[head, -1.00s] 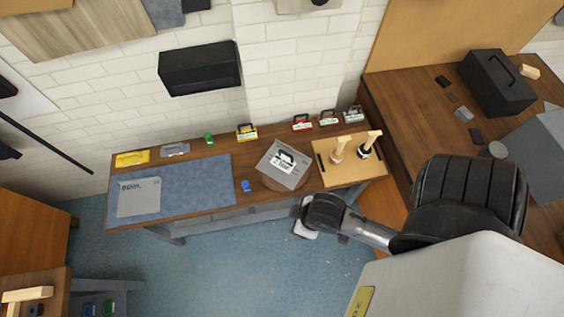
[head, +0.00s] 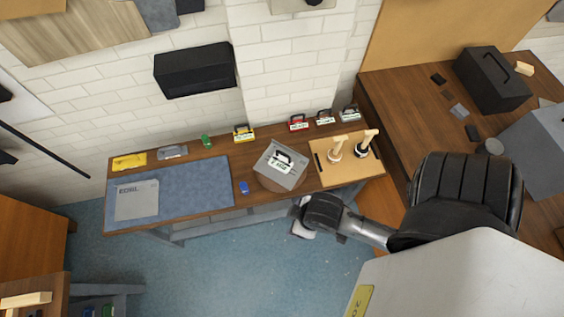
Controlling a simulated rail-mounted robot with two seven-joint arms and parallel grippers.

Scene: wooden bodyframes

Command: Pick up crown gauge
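I cannot tell which item is the crown gauge, as the labels are too small to read. Similar handled pieces stand along the back edge: a yellow one (head: 244,134), a red one (head: 298,123), another red-and-white one (head: 324,118) and a grey one (head: 349,113). My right gripper (head: 303,229) is in front of the bench, apart from these pieces; its fingers are unclear. My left gripper is out of view.
A blue mat (head: 200,187) with a grey plate (head: 136,201) covers the bench's left part. A tan board (head: 348,172) holds two wooden-handled tools. A blue item (head: 244,187) lies near the front edge. A right bench (head: 410,95) carries a black case (head: 492,80). Floor in front is open.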

